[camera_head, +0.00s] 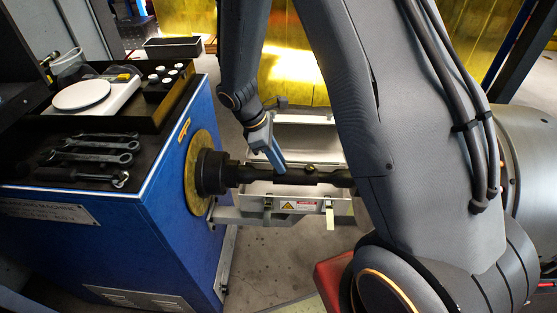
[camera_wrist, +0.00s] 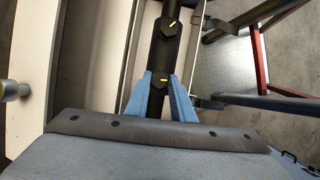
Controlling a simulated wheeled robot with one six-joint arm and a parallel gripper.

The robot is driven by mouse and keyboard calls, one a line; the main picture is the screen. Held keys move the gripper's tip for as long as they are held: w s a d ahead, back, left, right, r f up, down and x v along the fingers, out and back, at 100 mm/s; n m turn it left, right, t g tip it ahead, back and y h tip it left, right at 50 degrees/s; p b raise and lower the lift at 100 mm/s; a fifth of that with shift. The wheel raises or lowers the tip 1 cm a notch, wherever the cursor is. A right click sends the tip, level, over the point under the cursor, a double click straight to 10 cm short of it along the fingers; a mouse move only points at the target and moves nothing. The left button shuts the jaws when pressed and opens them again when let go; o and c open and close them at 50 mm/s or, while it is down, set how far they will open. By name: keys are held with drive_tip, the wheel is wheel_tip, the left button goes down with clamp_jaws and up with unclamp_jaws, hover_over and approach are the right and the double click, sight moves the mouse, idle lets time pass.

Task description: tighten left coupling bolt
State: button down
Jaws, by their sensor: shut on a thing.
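The dark coupling (camera_head: 325,178) lies along a horizontal shaft running right from the blue machine. In the wrist view the coupling (camera_wrist: 162,52) runs up the picture. My gripper (camera_head: 281,172) reaches down onto the coupling's left part. In the wrist view, my gripper's blue fingers (camera_wrist: 160,78) stand on either side of the left coupling bolt (camera_wrist: 163,81), which has a yellow mark, and are shut on it. The head view hides this bolt behind the fingers. A second bolt (camera_head: 311,168) stands farther right on the coupling; its yellow mark shows in the wrist view (camera_wrist: 172,23).
The blue machine (camera_head: 170,235) stands at the left, with wrenches (camera_head: 95,150), a white scale (camera_head: 82,94) and a black block of white-topped pieces (camera_head: 170,78) on top. A pale tray with a warning label (camera_head: 300,206) lies beneath the shaft. A red object (camera_head: 333,280) is near the front.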

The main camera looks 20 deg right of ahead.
drive_tip(key=m, duration=0.2)
drive_tip(key=m+g+p, duration=0.1)
drive_tip(key=m, duration=0.1)
drive_tip(key=shift+w+d+g+y, duration=0.15)
drive_tip(key=shift+w+g+y, duration=0.05)
drive_tip(key=shift+g+y, duration=0.1)
drive_tip(key=m, duration=0.2)
drive_tip(key=m+g+y, duration=0.1)
drive_tip(key=m, duration=0.1)
drive_tip(key=shift+w+d+m+y, duration=0.1)
drive_tip(key=shift+d+m+y, duration=0.05)
drive_tip(key=shift+m+y, duration=0.2)
drive_tip(key=m, duration=0.2)
drive_tip(key=m+y+p, duration=0.1)
drive_tip(key=m, duration=0.1)
drive_tip(key=shift+d+m+g+y, duration=0.2)
drive_tip(key=shift+m+g+y, duration=0.05)
drive_tip(key=shift+m+g, duration=0.1)
drive_tip(key=m+y, duration=0.1)
drive_tip(key=m, duration=0.1)
drive_tip(key=m+y, duration=0.1)
drive_tip(key=m, duration=0.1)
drive_tip(key=shift+d+m+p, duration=0.2)
drive_tip(key=shift+m+p, duration=0.1)
drive_tip(key=shift+m, duration=0.1)
drive_tip(key=c, duration=1.5)
unclamp_jaws()
drive_tip(key=shift+b+v, duration=0.9)
drive_tip(key=shift+v, duration=3.05)
drive_tip(key=shift+s, duration=0.2)
